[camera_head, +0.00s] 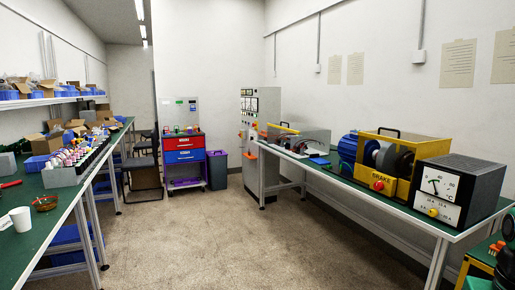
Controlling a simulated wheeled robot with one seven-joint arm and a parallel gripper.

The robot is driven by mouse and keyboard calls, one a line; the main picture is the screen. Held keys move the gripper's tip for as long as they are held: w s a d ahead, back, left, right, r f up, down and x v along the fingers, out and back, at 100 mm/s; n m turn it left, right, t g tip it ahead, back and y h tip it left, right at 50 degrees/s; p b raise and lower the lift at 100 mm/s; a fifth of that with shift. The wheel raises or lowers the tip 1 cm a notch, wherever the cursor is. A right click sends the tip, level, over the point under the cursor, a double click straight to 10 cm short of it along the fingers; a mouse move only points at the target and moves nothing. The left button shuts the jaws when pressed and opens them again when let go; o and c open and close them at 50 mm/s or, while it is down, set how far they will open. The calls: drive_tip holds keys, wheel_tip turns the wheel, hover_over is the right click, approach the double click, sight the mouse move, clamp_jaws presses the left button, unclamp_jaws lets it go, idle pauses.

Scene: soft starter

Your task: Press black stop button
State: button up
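No black stop button can be made out at this distance. A tall grey control cabinet (247,155) stands at the back, near the far end of the right bench. Its front carries dark meters or displays and small controls, too small to tell apart. On the right bench, a yellow-framed machine (410,145) marked "BRAKE" has a red knob (378,186) on its front. Beside it is a dark box with a white dial face (438,187) and a yellow knob. My gripper is not in view.
The right bench (330,178) and left bench (62,212) flank an open floor (215,245). Dark green objects (504,262) crowd the lower right corner.

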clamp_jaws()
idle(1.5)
